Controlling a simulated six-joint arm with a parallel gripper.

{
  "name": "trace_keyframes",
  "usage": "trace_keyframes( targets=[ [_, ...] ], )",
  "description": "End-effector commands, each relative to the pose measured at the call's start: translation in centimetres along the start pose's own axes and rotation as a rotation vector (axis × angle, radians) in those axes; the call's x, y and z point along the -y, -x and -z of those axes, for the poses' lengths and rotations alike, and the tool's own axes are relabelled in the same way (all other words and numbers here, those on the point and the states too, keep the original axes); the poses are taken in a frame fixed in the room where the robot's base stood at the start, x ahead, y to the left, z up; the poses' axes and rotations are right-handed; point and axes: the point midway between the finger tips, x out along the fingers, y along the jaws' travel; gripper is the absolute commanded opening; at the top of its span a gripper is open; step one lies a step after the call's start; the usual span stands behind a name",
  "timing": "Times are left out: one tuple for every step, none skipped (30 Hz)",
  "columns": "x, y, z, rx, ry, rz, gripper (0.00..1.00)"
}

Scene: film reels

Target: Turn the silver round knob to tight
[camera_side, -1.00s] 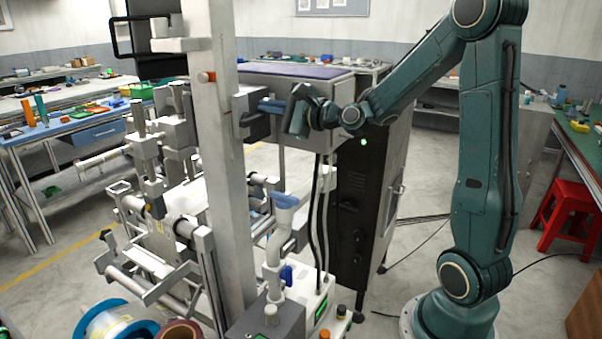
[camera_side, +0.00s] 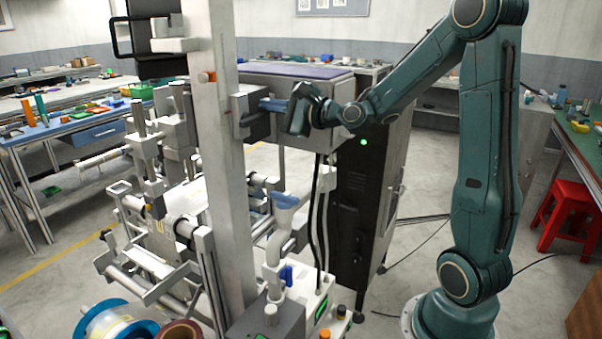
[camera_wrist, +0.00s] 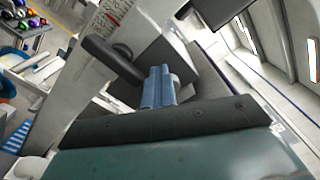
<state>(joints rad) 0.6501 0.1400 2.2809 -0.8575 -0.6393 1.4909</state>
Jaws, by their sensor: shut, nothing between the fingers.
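In the side view, my gripper (camera_side: 272,104) reaches left to a dark box (camera_side: 250,118) on the tall pale column. Its blue fingers are shut and their tips are at or very near the box. In the wrist view, the shut blue fingers (camera_wrist: 158,86) stand in front of the dark box (camera_wrist: 158,52). A small silver round part, apparently the knob (camera_wrist: 176,81), shows just right of the fingers, partly hidden by them. I cannot tell whether the fingers touch it. The knob cannot be made out in the side view.
The pale column (camera_side: 217,190) stands close by the gripper. A black handle (camera_wrist: 112,60) sticks out left of the fingers in the wrist view. A dark cabinet (camera_side: 365,205) stands behind my arm. Rollers and a blue-rimmed reel (camera_side: 115,325) are lower left.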

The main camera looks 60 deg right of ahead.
Motion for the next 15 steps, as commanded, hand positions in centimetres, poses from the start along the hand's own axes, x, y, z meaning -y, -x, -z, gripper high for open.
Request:
trace_keyframes(
  targets=[
    [0.21,0.02,0.18,-0.006,0.003,0.004,0.00],
    [0.27,0.02,0.17,-0.006,0.003,0.004,0.00],
    [0.36,0.02,0.15,-0.006,0.004,0.005,0.00],
    [0.42,0.02,0.14,-0.005,0.004,0.005,0.00],
    [0.49,0.02,0.13,-0.006,0.004,0.005,0.00],
    [0.57,0.02,0.12,-0.006,0.003,0.005,0.00],
    [0.64,0.01,0.12,-0.006,0.003,0.005,0.00],
    [0.69,0.01,0.11,-0.006,0.003,0.005,0.00],
    [0.77,0.02,0.11,-0.006,0.003,0.004,0.00],
    [0.82,0.02,0.11,-0.006,0.003,0.004,0.00],
    [0.88,0.02,0.11,-0.006,0.003,0.004,0.00],
    [0.96,0.02,0.11,-0.006,0.003,0.004,0.00],
    [1.03,0.02,0.12,-0.006,0.003,0.004,0.00],
    [1.09,0.03,0.13,-0.006,0.003,0.004,0.00],
    [1.18,0.03,0.14,-0.007,0.003,0.004,0.00]
  ],
)
